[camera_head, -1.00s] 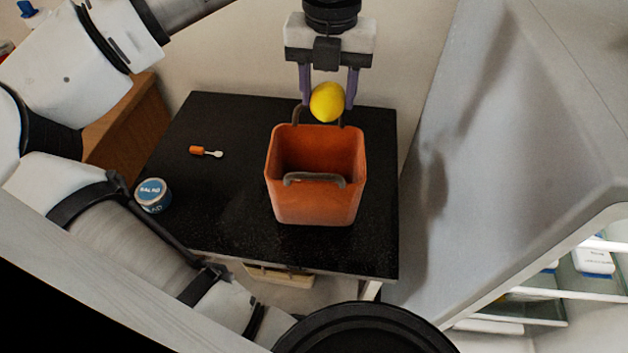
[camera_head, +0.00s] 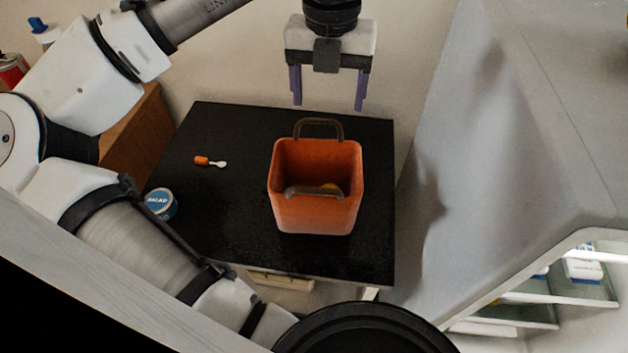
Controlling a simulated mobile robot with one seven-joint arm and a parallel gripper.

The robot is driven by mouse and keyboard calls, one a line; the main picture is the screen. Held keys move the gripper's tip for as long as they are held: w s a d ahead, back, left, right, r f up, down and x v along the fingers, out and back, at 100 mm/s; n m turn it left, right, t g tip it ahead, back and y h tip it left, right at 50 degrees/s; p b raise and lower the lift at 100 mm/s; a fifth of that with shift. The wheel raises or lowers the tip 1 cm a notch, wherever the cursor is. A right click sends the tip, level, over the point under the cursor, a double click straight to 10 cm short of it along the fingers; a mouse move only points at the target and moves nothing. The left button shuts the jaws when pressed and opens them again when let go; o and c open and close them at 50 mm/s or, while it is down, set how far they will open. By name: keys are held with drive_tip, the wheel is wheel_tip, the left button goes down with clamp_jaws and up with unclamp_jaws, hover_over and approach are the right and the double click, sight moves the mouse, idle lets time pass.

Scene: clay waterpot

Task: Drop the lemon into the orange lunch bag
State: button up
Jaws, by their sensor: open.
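The orange lunch bag (camera_head: 314,218) stands upright on the black table, with two dark handles, one raised at the back and one at the front.
The black table (camera_head: 231,217) also holds a small orange-and-white utensil (camera_head: 210,162) and a blue-topped round tin (camera_head: 160,203) at the left. A grey panel (camera_head: 470,170) rises to the right of the table. A brown wooden box (camera_head: 137,135) stands behind left.

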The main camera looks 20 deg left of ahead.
wheel_tip(320, 180, up, 10)
drive_tip(key=p, duration=0.6)
drive_tip(key=shift+r+p, duration=0.15)
drive_tip(key=shift+p, duration=0.25)
